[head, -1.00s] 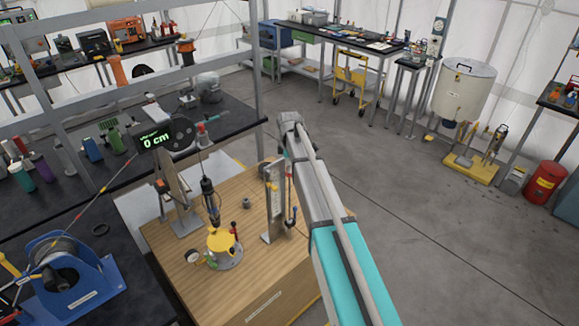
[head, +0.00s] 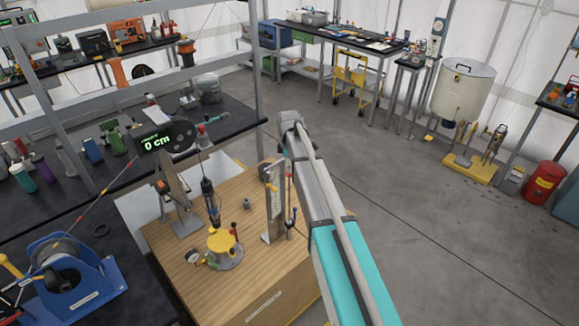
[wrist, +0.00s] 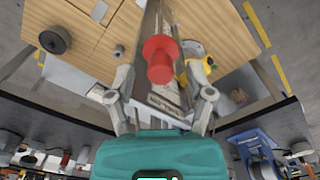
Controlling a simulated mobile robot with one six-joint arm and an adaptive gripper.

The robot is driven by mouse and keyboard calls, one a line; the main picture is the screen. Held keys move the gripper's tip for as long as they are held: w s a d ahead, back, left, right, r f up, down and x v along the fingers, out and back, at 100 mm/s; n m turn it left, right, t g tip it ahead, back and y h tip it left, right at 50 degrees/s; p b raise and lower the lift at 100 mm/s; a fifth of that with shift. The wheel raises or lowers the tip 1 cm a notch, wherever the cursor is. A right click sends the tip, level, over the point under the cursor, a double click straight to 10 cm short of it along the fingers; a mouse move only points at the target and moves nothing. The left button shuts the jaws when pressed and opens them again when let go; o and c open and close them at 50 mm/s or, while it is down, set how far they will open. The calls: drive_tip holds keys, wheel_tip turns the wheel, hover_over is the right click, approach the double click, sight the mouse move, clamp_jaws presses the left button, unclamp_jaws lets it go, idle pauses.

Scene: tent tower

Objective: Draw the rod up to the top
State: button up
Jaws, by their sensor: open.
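In the wrist view, a red knob (wrist: 159,60) shows end-on between my two fingers, which stand apart on either side of it. I take it for the top of the rod, whose shaft is hidden beneath it. My gripper (wrist: 164,92) is open, and I see no finger touching the knob. In the head view, a thin upright rod (head: 290,190) shows beside a pale upright stand (head: 273,205) on the wooden bench. My gripper is not clearly visible there, behind my arm.
The wooden bench (head: 165,235) carries a yellow-topped device (head: 220,240) with a dark upright cylinder (head: 208,192). A display (head: 156,142) reads 0 cm. A blue reel (head: 65,275) stands on the black bench at left.

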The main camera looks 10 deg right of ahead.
drive_tip(key=shift+f, duration=0.1)
drive_tip(key=shift+f+b, duration=1.65)
drive_tip(key=shift+b, duration=0.15)
wheel_tip(320, 180, up, 14)
drive_tip(key=p, duration=1.4)
drive_tip(key=s+f+m+b, duration=0.7)
drive_tip(key=s+f+b, duration=0.5)
drive_tip(key=s, duration=0.2)
drive_tip(key=s+f+m+b, duration=0.7)
drive_tip(key=s+f+b, duration=0.4)
drive_tip(key=s, duration=0.4)
drive_tip(key=shift+f+b, duration=0.4)
drive_tip(key=shift+s+m, duration=0.7)
drive_tip(key=shift+s, duration=0.45)
